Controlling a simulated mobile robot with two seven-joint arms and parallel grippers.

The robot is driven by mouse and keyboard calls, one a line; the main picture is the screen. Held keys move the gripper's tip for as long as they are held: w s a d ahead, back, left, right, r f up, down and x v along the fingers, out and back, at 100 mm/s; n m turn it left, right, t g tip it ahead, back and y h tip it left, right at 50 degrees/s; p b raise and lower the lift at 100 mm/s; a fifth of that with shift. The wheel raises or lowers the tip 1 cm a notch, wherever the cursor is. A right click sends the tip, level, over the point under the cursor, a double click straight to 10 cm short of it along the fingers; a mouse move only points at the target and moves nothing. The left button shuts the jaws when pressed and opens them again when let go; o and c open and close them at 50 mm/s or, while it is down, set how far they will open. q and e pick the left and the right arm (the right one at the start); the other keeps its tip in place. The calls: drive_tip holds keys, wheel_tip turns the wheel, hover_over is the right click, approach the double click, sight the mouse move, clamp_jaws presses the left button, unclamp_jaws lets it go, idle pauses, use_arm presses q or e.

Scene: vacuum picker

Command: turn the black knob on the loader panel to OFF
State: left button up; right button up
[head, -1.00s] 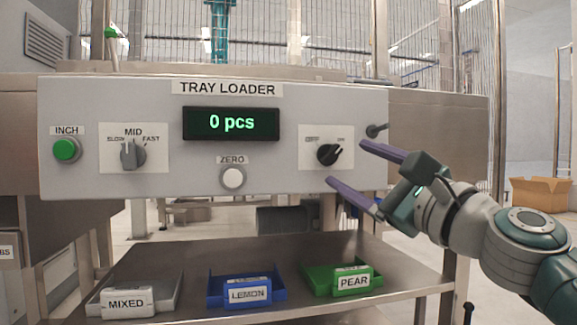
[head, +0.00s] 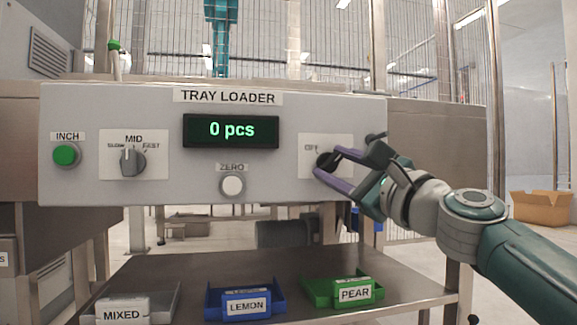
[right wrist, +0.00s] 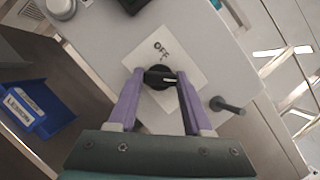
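The loader panel (head: 80,185) faces me, with "0 pcs" on its display. The black knob (head: 327,160) is on a white plate at its right; it also shows in the right wrist view (right wrist: 158,78). There its white mark points right, away from the OFF label (right wrist: 161,49); the other label is hidden. My right gripper (head: 327,162) has its purple fingers at the knob, one on either side. In the right wrist view the fingertips (right wrist: 160,74) lie very close to the knob's ends; I cannot tell whether they press on it. My left gripper is out of view.
A dark peg (head: 375,137) sticks out right of the knob, close to my gripper; it also shows in the wrist view (right wrist: 227,106). A grey selector (head: 133,161), green button (head: 66,155) and white button (head: 232,185) are further left. Labelled trays stand on the shelf (head: 200,270) below.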

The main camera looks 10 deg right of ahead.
clamp_jaws()
